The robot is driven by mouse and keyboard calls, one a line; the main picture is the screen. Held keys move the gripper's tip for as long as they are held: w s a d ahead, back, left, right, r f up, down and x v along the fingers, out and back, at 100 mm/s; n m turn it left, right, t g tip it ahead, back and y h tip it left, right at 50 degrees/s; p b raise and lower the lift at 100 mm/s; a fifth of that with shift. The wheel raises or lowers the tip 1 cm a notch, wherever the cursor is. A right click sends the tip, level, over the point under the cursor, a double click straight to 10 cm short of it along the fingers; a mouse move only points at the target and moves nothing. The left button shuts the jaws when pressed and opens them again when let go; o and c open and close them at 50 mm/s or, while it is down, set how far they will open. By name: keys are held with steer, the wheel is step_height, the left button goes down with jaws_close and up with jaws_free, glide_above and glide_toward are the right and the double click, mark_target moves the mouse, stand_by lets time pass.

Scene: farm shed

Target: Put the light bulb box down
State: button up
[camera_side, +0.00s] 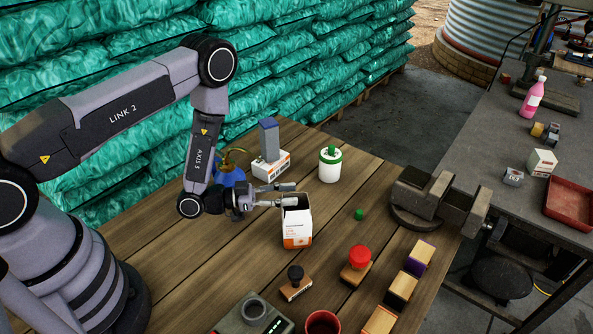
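A white and orange box (297,232) with a dark top stands upright on the wooden table, near the middle of the view; it looks like the light bulb box. I cannot tell whether its base touches the table. My gripper (290,195) comes in level from the left at the height of the box's top. Its two fingers are apart, the nearer one overlapping the top edge of the box and the farther one showing just behind it. I cannot tell whether they press on the box.
Behind my gripper are a white-orange carton (272,167) with a blue-grey block on it and a white bottle (330,165). Stamps (296,283), a red-topped stamp (357,265), a green piece (359,214), wooden blocks (401,287) and a vise (437,200) lie right and in front.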

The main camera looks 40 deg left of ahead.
steer(key=v, duration=1)
steer(key=shift+s, duration=0.15)
steer(key=shift+a, duration=0.1)
